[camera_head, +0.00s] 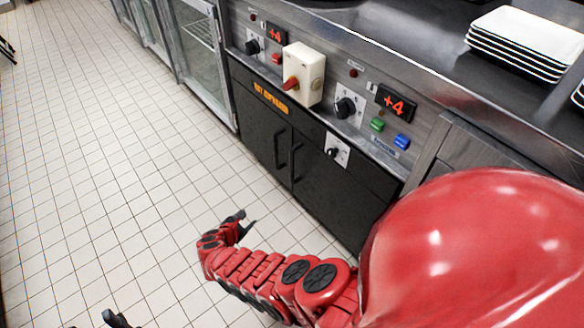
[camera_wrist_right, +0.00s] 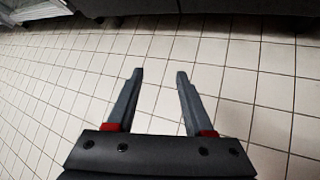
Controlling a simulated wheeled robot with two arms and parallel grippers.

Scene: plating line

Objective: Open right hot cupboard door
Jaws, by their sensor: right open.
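The hot cupboard has two black doors under an orange label (camera_head: 270,99) at the centre of the head view. The right door (camera_head: 335,195) is shut, and its dark vertical handle (camera_head: 297,163) is beside the left door's handle (camera_head: 278,148). My right gripper (camera_head: 246,222) is open and empty, out over the floor in front of the cupboard and apart from the handle. Its two spread fingers show in the right wrist view (camera_wrist_right: 159,75) with only floor between them. Dark tips, apparently my left gripper (camera_head: 115,319), just enter at the bottom edge; their opening is unclear.
The control panel above the doors carries knobs, a cream switch box (camera_head: 303,75) and lit displays (camera_head: 395,103). A glass-door cabinet (camera_head: 200,55) stands left of the cupboard. Stacked white plates (camera_head: 525,42) are on the steel counter. The tiled floor (camera_head: 110,150) is clear.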

